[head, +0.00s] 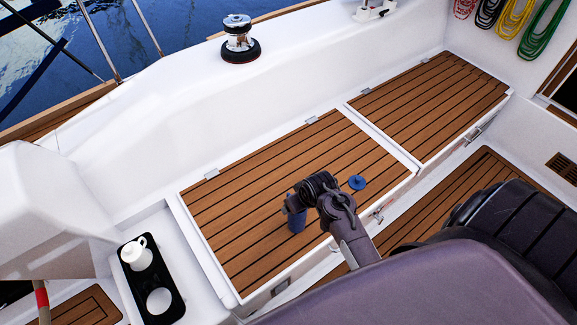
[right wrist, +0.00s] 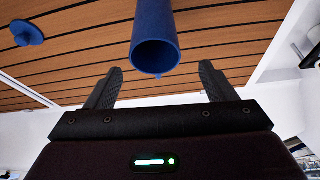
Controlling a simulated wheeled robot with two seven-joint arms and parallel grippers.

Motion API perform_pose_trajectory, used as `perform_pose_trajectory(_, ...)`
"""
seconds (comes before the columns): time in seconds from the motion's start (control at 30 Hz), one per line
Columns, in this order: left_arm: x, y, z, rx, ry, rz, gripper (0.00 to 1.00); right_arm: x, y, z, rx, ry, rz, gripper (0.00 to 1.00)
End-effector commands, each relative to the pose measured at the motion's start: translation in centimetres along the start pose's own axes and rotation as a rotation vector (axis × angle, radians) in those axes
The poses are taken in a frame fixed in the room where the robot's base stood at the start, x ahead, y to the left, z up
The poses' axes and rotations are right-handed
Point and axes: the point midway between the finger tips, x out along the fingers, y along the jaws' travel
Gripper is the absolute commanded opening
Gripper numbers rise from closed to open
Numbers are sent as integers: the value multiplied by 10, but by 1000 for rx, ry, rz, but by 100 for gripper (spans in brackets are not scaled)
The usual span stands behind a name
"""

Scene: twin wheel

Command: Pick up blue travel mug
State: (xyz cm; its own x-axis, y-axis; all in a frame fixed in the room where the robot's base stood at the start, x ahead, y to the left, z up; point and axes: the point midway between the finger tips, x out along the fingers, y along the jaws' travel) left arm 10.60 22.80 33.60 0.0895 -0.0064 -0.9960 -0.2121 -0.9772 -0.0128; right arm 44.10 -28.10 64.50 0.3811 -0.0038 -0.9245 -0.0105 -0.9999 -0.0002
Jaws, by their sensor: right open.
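The blue travel mug (head: 297,221) stands on the slatted wooden bench, its upper part partly hidden by my right gripper in the head view. In the right wrist view the mug (right wrist: 155,40) shows its open round mouth, just past the fingertips and roughly centred between them. My right gripper (head: 293,203) is at the mug's top, seen from the head. In the right wrist view the gripper (right wrist: 161,68) has its two fingers spread with nothing between them. Contact with the mug cannot be told. My left gripper is not in view.
A winch (head: 239,40) sits on the white coaming behind.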

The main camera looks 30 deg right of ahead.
Motion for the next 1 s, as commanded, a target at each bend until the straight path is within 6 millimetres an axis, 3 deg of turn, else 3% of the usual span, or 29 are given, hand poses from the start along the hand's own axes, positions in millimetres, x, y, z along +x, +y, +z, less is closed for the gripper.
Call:
perform_pose_trajectory(0.4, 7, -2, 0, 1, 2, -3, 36, 55, 6, -4, 0, 1, 0, 77)
perform_pose_trajectory(0.7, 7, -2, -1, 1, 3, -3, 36, 61, 6, -4, -1, 2, 1, 77)
perform_pose_trajectory(1.0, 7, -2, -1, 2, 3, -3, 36, 60, 5, -4, -1, 2, 1, 41)
